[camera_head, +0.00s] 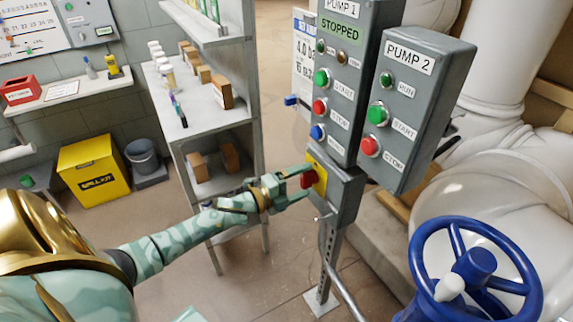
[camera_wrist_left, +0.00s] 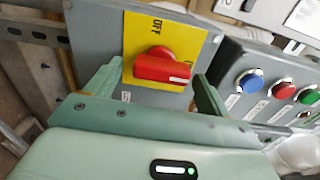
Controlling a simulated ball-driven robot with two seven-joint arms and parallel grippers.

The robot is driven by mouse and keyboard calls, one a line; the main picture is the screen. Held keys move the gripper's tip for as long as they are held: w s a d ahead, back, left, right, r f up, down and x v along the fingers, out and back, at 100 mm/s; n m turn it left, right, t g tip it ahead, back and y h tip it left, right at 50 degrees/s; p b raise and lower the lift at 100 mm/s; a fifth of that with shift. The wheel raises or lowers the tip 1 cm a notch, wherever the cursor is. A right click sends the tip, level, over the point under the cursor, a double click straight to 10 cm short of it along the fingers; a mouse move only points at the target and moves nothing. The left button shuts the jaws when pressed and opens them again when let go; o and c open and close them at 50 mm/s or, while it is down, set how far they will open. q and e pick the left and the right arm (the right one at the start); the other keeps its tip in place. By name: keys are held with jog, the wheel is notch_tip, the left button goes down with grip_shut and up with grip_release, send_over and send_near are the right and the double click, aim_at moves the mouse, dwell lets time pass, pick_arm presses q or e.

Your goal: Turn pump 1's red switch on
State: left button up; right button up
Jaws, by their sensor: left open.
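Pump 1's red switch (camera_head: 308,179) sits on a yellow plate (camera_head: 318,168) on the small grey box below the Pump 1 panel (camera_head: 340,75). That panel's green display reads STOPPED. In the left wrist view the red switch (camera_wrist_left: 163,67) lies nearly level, with a white mark at its right end. Black lettering, including OFF, shows on the yellow plate (camera_wrist_left: 205,45); some is partly hidden. My left gripper (camera_head: 297,184) is open at the switch. In the left wrist view its fingers (camera_wrist_left: 157,85) stand either side of the knob, apart from it. My right gripper is not seen.
The Pump 2 panel (camera_head: 415,110) stands right of Pump 1, with green and red buttons. A blue valve wheel (camera_head: 475,270) is at the lower right, near thick white pipes (camera_head: 500,70). A shelf unit (camera_head: 205,125) stands behind my left arm. A yellow box (camera_head: 93,170) is at left.

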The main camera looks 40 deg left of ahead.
pick_arm(q)
jog(key=p+v, duration=0.1)
jog(key=v, duration=1.5)
